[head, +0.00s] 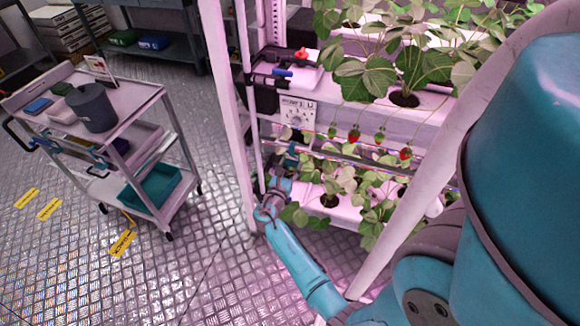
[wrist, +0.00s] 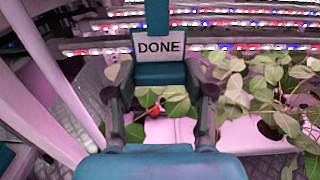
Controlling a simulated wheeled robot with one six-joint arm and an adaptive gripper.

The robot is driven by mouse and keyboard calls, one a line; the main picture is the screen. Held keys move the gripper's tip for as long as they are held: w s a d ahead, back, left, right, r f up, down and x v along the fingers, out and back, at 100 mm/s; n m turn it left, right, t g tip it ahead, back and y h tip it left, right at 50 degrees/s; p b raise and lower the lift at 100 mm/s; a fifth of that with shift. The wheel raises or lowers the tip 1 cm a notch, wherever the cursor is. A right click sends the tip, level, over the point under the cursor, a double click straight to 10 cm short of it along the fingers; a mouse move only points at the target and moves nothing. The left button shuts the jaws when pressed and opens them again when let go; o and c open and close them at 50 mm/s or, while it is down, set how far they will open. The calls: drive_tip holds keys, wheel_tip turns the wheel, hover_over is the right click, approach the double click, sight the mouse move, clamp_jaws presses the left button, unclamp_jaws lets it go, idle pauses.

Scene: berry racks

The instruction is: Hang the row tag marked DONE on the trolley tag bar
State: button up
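The DONE tag (wrist: 158,46) is a white card with black letters on a teal holder, with a teal stem rising above it. In the wrist view the fingers of my gripper (wrist: 160,80) flank the holder's lower part, seemingly touching both sides. In the head view my gripper (head: 281,182) is low beside the rack post, with a small teal piece just above it; the lettering cannot be read there. The trolley (head: 150,95) stands at the left, apart from my gripper.
The plant rack (head: 232,120) is right beside my gripper, with strawberry plants (head: 405,70) and a white printed card (head: 297,111). The trolley carries a grey bucket (head: 91,107) and a teal bin (head: 152,188).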

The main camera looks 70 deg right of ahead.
drive_tip(key=shift+r, duration=1.05)
drive_tip(key=shift+c, duration=0.2)
drive_tip(key=shift+a, duration=0.1)
drive_tip(key=a, duration=0.6)
drive_tip(key=shift+s+a, duration=0.3)
drive_tip(key=shift+a, duration=0.05)
idle(0.6)
idle(1.5)
